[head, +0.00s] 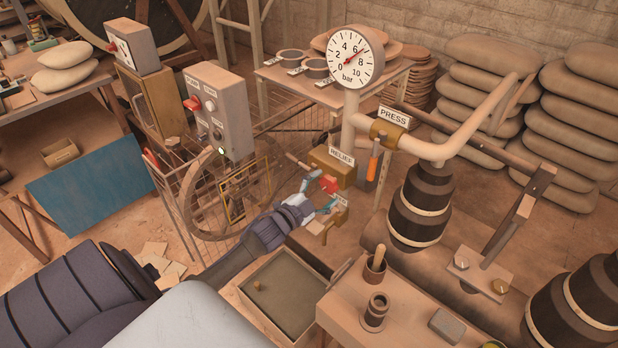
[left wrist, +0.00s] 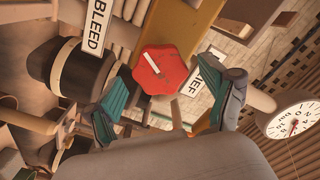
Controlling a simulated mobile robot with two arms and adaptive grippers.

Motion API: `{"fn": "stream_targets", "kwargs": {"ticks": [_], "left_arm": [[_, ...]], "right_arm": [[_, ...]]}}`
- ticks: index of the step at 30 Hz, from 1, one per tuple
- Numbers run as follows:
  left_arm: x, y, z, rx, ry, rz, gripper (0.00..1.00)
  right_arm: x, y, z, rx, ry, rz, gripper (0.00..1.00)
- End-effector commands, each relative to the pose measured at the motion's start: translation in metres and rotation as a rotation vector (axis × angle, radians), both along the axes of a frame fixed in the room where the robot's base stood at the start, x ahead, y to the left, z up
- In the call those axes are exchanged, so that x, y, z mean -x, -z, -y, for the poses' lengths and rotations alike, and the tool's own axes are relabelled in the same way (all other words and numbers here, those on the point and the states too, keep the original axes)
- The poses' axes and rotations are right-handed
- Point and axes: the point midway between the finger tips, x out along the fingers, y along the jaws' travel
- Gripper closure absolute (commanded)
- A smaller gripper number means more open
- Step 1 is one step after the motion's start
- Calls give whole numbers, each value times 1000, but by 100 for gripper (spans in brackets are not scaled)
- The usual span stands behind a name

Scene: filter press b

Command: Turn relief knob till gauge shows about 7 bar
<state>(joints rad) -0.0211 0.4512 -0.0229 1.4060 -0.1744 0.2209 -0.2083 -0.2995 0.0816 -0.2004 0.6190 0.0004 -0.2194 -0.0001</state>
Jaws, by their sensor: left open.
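The red relief knob (head: 329,184) sits on the brass block below the RELIEF label (head: 341,156). In the left wrist view the knob (left wrist: 160,70) shows a white mark line and lies between the lines of my two fingers. My left gripper (head: 322,196) is open in front of the knob; in the left wrist view its teal pads (left wrist: 170,88) stand on either side with gaps to the knob. The round white gauge (head: 355,56) has its red needle between 6 and 8 bar. The gauge (left wrist: 295,122) is also partly visible at the right of the wrist view. My right gripper is not in view.
A BLEED label (left wrist: 98,25) and valve are close by the knob. A control box (head: 222,110) stands left. A tray (head: 285,290) and a bench (head: 400,315) with pots lie below.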

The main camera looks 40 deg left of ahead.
Motion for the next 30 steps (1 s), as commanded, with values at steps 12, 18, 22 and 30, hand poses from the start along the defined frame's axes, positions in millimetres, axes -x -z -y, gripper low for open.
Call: {"fn": "stream_targets", "kwargs": {"ticks": [12,18,22,30], "left_arm": [[83,1,-7,-1,0,-3,16],[97,0,-8,-1,1,-1,16],[98,0,-8,-1,0,0,16],[98,0,-8,-1,1,-1,16]], "right_arm": [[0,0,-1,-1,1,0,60],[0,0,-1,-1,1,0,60],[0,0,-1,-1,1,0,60],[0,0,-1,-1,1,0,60]]}}
